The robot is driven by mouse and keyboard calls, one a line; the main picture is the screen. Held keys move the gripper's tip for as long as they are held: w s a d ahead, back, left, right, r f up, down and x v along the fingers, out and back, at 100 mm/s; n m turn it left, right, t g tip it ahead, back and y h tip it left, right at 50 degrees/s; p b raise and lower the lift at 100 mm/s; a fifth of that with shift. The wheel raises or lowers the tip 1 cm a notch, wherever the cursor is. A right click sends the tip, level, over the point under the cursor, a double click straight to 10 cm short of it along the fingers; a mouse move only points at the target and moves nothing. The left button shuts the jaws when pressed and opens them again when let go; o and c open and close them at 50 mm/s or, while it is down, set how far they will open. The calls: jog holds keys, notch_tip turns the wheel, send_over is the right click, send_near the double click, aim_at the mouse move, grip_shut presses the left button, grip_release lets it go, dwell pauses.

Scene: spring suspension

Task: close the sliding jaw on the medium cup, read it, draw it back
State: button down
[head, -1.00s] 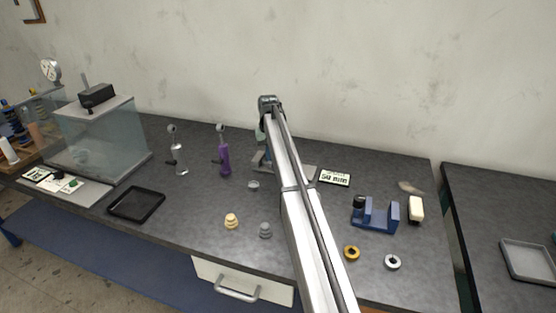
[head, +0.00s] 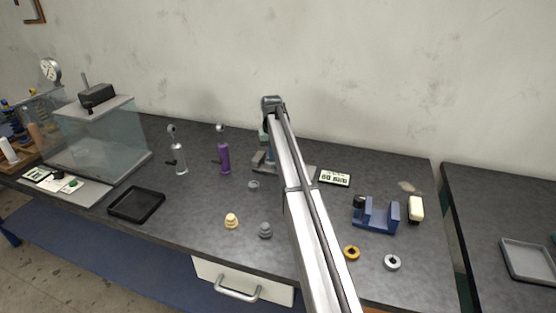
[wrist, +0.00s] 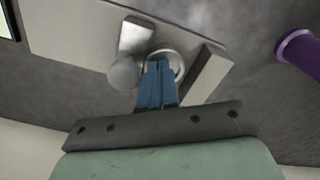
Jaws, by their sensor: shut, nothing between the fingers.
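My gripper (wrist: 160,88) is shut, its blue fingertips together and empty. In the wrist view they point at a pale metal measuring plate (wrist: 75,25). A round metal cup (wrist: 177,60), probably the medium cup, shows its rim behind the fingertips, partly hidden by them. A metal block (wrist: 136,36) with a round knob (wrist: 122,73) is left of the cup, and a long bar-like jaw (wrist: 207,72) is to its right. I cannot tell whether the fingers touch the knob or cup. In the head view my arm hides most of the plate (head: 262,168); a digital display (head: 335,178) lies to its right.
A purple-handled tool (head: 225,158) and a clear one (head: 178,158) stand to the left. A blue cradle (head: 376,215) is right; a black tray (head: 136,204) is far left.

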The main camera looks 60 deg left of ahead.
jog(key=shift+w+d+f, duration=0.15)
jog(key=shift+w+d, duration=1.15)
dwell(0.9)
jog(key=shift+s+a, duration=0.2)
dwell(0.7)
jog(key=shift+s+a, duration=0.15)
jog(key=shift+r, duration=3.6)
